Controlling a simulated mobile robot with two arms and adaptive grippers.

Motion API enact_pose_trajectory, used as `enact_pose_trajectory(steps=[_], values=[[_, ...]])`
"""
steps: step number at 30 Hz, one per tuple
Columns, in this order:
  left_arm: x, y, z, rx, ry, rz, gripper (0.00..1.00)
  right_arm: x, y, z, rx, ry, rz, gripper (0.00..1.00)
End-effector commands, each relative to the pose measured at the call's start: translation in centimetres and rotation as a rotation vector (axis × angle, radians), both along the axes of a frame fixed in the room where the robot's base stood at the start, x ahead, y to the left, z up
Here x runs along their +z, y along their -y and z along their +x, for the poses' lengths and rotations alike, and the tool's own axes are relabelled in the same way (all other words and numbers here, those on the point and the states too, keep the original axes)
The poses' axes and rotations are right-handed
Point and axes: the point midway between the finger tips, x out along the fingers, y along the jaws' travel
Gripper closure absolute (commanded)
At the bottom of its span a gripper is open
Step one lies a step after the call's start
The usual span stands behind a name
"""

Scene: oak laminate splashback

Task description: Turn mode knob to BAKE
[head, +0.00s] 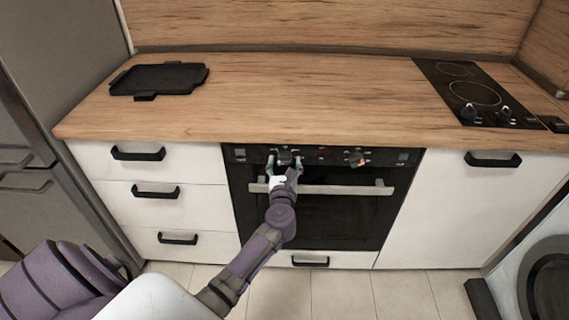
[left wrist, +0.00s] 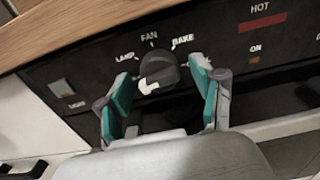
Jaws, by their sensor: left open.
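The mode knob (left wrist: 158,68) is dark and round, on the black oven panel, with LAMP, FAN and BAKE printed around its upper side. Its white mark shows at the knob's lower left, away from the BAKE label (left wrist: 183,41) at upper right. My left gripper (left wrist: 163,98) is open, with one teal-padded finger on each side of the knob; I cannot tell whether either touches it. In the head view the left gripper (head: 285,164) is at the panel, partly covering the knob (head: 284,156). My right gripper is not in view.
The oven handle bar (head: 340,190) runs below the panel, with my left arm in front of it. Another knob (head: 356,158) is to the right. The wooden counter (head: 290,100) overhangs above, holding a black tray (head: 160,79) and a hob (head: 475,93).

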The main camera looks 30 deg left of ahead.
Motion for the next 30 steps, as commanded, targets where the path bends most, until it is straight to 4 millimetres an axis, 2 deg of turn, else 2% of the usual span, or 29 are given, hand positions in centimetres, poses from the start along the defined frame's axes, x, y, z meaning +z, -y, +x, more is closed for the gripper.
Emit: enact_pose_trajectory(steps=[1, 2, 12, 23, 30], values=[[0.0, 0.0, 0.0, 0.0, 0.0, 0.0, 0.33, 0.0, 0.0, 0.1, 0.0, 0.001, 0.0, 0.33], [0.0, 0.0, 0.0, 0.0, 0.0, 0.0, 0.38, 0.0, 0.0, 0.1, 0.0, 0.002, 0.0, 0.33], [0.0, 0.0, 0.0, 0.0, -0.001, 0.001, 0.93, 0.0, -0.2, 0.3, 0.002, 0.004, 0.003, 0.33], [0.1, 0.0, 0.0, -0.001, -0.034, 0.054, 0.93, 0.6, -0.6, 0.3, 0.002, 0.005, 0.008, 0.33], [0.2, 0.0, -0.1, 0.0, -0.121, 0.191, 0.93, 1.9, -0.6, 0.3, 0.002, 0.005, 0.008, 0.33]])
